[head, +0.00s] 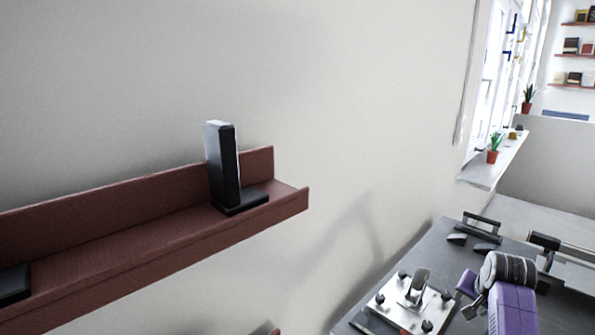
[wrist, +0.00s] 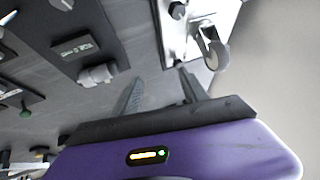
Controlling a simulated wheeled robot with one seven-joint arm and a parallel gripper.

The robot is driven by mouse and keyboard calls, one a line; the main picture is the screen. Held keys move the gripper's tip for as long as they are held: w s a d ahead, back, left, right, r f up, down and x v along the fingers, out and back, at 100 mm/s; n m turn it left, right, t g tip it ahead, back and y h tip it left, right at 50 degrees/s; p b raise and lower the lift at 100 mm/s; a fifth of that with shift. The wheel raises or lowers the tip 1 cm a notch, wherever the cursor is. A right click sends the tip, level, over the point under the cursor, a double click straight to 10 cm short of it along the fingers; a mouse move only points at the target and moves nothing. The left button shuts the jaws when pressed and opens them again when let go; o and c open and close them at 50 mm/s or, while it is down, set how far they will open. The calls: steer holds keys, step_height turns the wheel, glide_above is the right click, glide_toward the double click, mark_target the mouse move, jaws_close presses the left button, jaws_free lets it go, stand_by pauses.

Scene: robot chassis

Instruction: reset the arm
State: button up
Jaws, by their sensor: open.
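My gripper (wrist: 160,76) shows in the wrist view with its two grey fingers apart and nothing between them. Its purple body fills the bottom of that view. The fingers point over the grey table top (wrist: 130,30), close to the edge of a pale plate with a metal piece (wrist: 212,48) on it. In the head view my purple arm (head: 513,312) is at the lower right, bent over the table; I cannot make out the fingertips there.
A pale plate (head: 392,312) with black knobs and an upright metal piece stands left of my arm. Several dark fixtures (wrist: 75,47) sit on the table. A red-brown wall shelf (head: 120,215) holds a black upright object (head: 222,165). A windowsill (head: 490,170) carries plants.

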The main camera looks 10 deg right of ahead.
steer(key=s+a+n+t, duration=0.8)
steer(key=s+a+t, duration=0.3)
steer(key=s+a, duration=1)
steer(key=s+a+r+y, duration=0.1)
steer(key=s+a, duration=0.2)
steer(key=s, duration=0.6)
steer(key=s+a+r+n+g+y+b, duration=0.1)
steer(key=s+a, duration=0.3)
steer(key=s, duration=0.6)
steer(key=s+a+r+n+g+y, duration=0.1)
steer(key=s+a, duration=0.2)
steer(key=s, duration=0.6)
steer(key=shift+s+a+r+y, duration=0.15)
steer(key=shift+a+r+y, duration=0.05)
steer(key=shift+r+y, duration=0.1)
